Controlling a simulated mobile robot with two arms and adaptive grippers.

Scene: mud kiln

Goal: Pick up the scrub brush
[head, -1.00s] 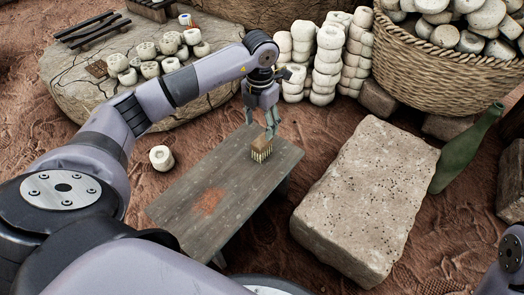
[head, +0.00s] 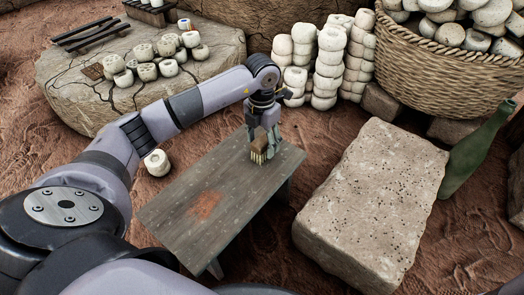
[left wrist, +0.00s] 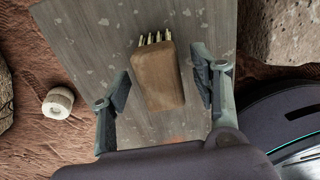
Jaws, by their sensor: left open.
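The scrub brush (head: 259,143) has a brown wooden block and pale bristles. It stands bristles down at the far end of the grey wooden bench (head: 190,205). My left gripper (head: 265,135) is over the brush, its fingers reaching down beside the block. In the left wrist view the brush (left wrist: 158,76) lies between the two spread fingers of my left gripper (left wrist: 165,88), with a gap on each side. The gripper is open and holds nothing. My right gripper is not in view.
A reddish powder patch (head: 205,205) marks the bench top. A large stone block (head: 365,205) stands to the right, with a green bottle (head: 470,155) beyond it. Stacked pale rings (head: 328,65) and a wicker basket (head: 450,68) stand behind. A loose ring (head: 157,163) lies left of the bench.

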